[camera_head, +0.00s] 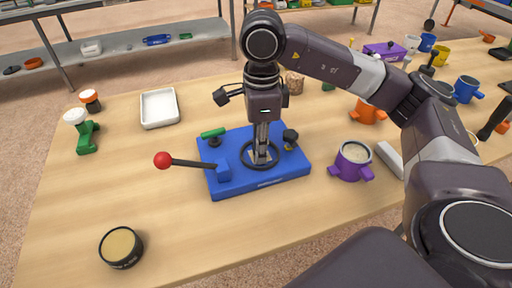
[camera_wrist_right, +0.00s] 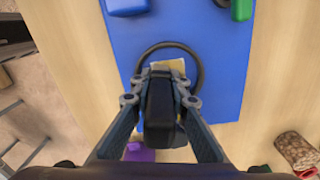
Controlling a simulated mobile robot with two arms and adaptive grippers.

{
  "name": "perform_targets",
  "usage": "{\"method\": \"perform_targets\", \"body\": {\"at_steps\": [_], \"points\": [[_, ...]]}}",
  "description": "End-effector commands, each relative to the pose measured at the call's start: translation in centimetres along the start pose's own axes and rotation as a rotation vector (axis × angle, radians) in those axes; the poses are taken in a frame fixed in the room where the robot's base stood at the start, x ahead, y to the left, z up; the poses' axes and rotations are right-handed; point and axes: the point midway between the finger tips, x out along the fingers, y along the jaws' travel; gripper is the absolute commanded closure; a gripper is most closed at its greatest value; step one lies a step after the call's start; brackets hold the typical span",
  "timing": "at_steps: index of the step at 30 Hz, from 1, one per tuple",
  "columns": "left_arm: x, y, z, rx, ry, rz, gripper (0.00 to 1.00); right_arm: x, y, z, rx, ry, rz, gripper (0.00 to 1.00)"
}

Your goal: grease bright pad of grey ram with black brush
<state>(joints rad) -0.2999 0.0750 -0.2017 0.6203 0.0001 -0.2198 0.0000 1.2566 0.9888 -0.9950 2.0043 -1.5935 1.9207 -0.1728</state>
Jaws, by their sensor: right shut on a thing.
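My right gripper (camera_head: 262,142) points down over the blue base plate (camera_head: 292,172) and stands above its black ring (camera_head: 243,163). In the right wrist view its fingers (camera_wrist_right: 160,88) are shut on a dark block-like thing, likely the black brush (camera_wrist_right: 158,112). The grey ram is not clearly made out. My left gripper is not in view.
A red-knobbed lever (camera_head: 163,160) sticks out left of the plate. A round black tin with tan contents (camera_head: 121,246) stands front left. A white tray (camera_head: 159,108) is behind. A purple cup (camera_head: 352,162) stands close on the right.

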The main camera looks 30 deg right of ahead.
Motion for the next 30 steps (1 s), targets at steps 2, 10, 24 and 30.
{"method": "perform_targets", "body": {"at_steps": [2,10,24,30], "points": [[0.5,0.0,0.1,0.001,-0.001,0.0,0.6,0.3,-0.1,-0.8,0.004,0.003,0.001,1.0],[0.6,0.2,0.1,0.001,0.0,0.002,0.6,0.2,-0.1,-1.7,0.001,0.004,0.002,1.0],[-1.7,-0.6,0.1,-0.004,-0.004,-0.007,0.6,-3.1,-0.1,-1.5,0.0,0.001,0.0,1.0],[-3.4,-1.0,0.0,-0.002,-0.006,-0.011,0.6,-5.5,-0.1,-1.5,0.0,0.0,0.0,1.0]]}}
